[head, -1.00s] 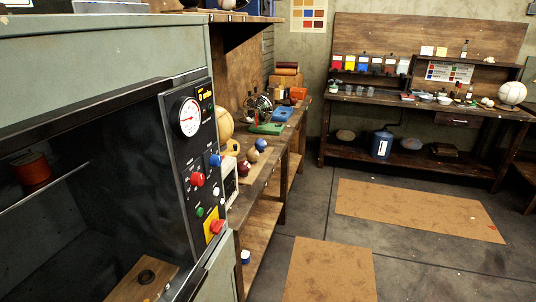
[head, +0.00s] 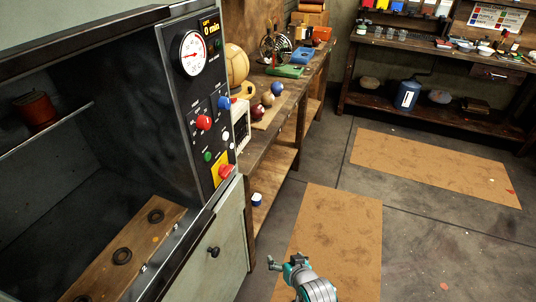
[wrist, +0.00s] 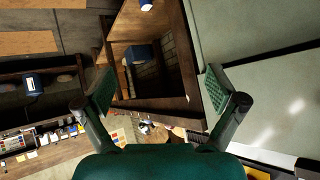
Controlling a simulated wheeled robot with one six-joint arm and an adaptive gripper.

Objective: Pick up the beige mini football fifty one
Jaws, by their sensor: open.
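Several small balls sit on the wooden workbench (head: 262,150) right of the oven-like cabinet in the head view. A small tan-beige ball (head: 268,99) is between a blue ball (head: 278,89) and a dark red ball (head: 258,111). A larger tan ball (head: 237,64) stands behind, partly hidden by the control panel. I cannot read any number on the balls, so I cannot tell which is fifty one. My gripper (wrist: 165,95) is open and empty in the wrist view. In the head view it is at the bottom, apart from the bench, over the floor.
The open cabinet (head: 100,150) with its control panel (head: 195,100) fills the left. A green tool (head: 285,71) and a blue tool (head: 303,55) lie farther along the bench. Brown mats (head: 335,225) lie on the floor. The floor at right is clear.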

